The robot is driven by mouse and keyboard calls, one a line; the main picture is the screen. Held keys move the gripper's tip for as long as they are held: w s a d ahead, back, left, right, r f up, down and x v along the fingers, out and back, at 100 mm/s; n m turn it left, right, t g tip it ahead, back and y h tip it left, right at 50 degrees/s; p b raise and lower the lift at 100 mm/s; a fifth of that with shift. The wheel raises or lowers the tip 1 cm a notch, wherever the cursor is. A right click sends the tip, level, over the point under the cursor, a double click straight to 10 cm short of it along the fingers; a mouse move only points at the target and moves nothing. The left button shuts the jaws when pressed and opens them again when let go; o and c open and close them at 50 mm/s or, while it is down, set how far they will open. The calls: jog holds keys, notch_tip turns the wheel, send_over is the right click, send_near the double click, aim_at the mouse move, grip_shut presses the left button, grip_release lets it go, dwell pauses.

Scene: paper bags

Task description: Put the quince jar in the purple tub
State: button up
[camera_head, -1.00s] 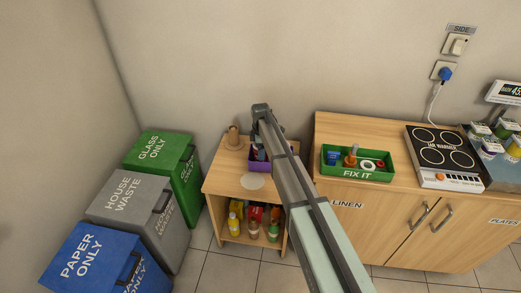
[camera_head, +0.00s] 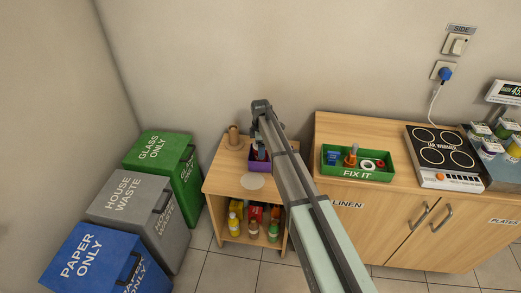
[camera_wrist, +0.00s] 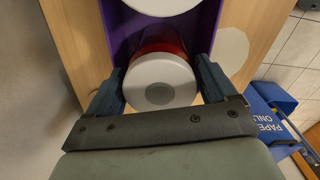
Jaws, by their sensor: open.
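The purple tub (camera_head: 259,165) stands on the small wooden shelf unit, partly hidden behind my arm; its purple wall (camera_wrist: 207,27) also shows in the wrist view. In the wrist view a jar with a white lid and red body (camera_wrist: 160,81) is in the tub, between the two blue fingers of my gripper (camera_wrist: 159,77). The fingers are apart, one on each side of the jar. Its label is hidden, so I cannot tell if it is the quince jar. A second white round top (camera_wrist: 161,4) shows at the upper edge.
A pale disc (camera_head: 252,181) and a brown object (camera_head: 234,136) are on the unit's top. Bottles and jars (camera_head: 254,222) fill its lower shelf. A green FIX IT box (camera_head: 357,174) stands on the cabinet to the right. Three waste bins (camera_head: 134,212) stand left.

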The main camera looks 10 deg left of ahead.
notch_tip(320, 180, up, 10)
jog(key=shift+r, duration=0.15)
dwell(0.3)
